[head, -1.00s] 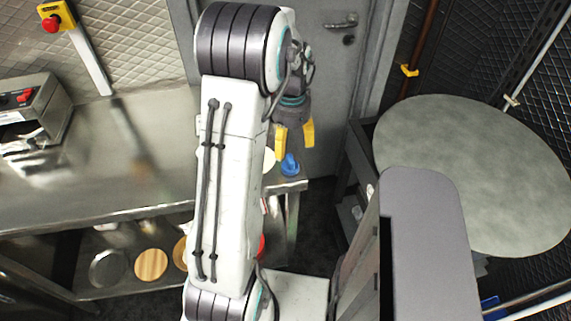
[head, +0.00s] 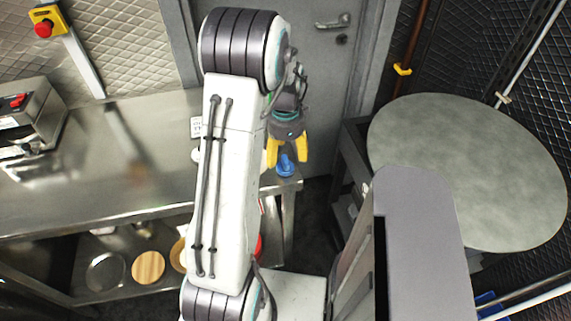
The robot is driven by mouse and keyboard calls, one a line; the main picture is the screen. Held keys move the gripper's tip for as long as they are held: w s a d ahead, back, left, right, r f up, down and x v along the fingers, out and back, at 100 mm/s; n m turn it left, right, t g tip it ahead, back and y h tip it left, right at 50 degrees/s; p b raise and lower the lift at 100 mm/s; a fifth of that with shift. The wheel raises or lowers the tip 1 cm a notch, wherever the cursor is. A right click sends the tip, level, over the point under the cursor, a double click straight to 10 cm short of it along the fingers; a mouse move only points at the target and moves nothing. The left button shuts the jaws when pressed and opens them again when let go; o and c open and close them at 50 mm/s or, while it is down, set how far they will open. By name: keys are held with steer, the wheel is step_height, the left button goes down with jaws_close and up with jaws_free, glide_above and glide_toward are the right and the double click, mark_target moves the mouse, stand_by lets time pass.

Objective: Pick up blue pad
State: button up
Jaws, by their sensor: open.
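The blue pad (head: 286,166) sits near the right end of the steel counter (head: 130,170) in the head view. It is small, and its lower left side lies close to my arm in the picture. My gripper (head: 287,155) has yellow fingers and points down just above the pad. Its fingers are open, one on each side of the pad's upper part in the picture. I cannot tell whether they touch it.
A grey metal door (head: 325,90) stands behind the counter's end. A round grey table top (head: 470,170) is at the right. A machine with a red switch (head: 30,115) sits at the counter's left. Round boards (head: 148,267) lie on the shelf below.

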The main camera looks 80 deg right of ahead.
mark_target(286, 159)
steer(key=shift+f, duration=1.85)
jaws_close()
